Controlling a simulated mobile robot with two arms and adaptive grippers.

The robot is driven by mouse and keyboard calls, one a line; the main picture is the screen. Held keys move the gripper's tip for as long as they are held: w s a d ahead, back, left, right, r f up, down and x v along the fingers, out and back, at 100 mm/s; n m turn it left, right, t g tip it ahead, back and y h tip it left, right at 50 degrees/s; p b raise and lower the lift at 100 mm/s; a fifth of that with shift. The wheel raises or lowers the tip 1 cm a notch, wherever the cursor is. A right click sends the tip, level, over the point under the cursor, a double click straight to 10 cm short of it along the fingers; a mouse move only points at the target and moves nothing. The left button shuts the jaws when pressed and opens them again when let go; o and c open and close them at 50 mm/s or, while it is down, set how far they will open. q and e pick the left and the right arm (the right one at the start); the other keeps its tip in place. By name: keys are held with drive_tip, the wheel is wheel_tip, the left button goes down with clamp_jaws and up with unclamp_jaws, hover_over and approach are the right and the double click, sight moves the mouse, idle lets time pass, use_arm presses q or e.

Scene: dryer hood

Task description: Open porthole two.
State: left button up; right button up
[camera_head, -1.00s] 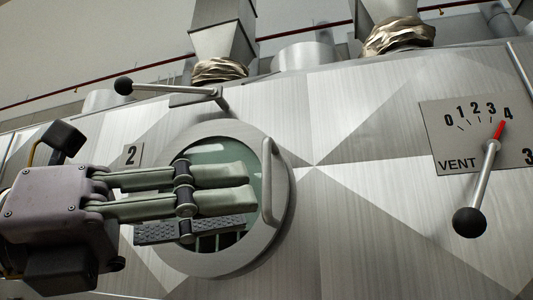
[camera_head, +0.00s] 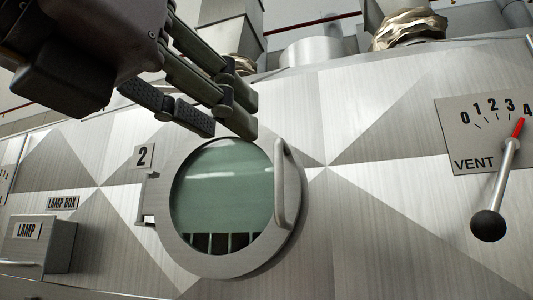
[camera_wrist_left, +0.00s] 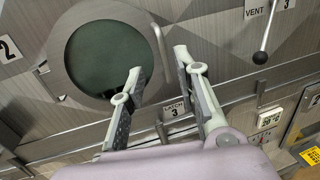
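Porthole two is a round steel-rimmed door (camera_head: 285,235) with greenish glass. It looks shut against the panel. Its number 2 plate (camera_head: 143,156) is at its upper left, and a curved bar handle (camera_head: 282,185) runs down its right side. My left gripper (camera_head: 226,120) is in front of the panel by the top of the rim, empty. In the left wrist view its fingers (camera_wrist_left: 160,72) are spread apart. That view also shows a round porthole (camera_wrist_left: 70,75) with a handle on its right. The black-knobbed lever above the porthole does not show now. My right gripper is out of view.
A vent dial plate (camera_head: 465,135) with a black-knobbed lever (camera_head: 488,225) is at the right. A lamp box (camera_head: 38,240) juts out at the lower left. A latch 3 label (camera_wrist_left: 175,108) shows in the left wrist view.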

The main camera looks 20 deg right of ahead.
sight(276, 153)
use_arm(q)
drive_tip(key=p+x, duration=0.4)
drive_tip(key=x, duration=0.8)
drive_tip(key=shift+d, duration=0.15)
clamp_jaws()
idle(0.3)
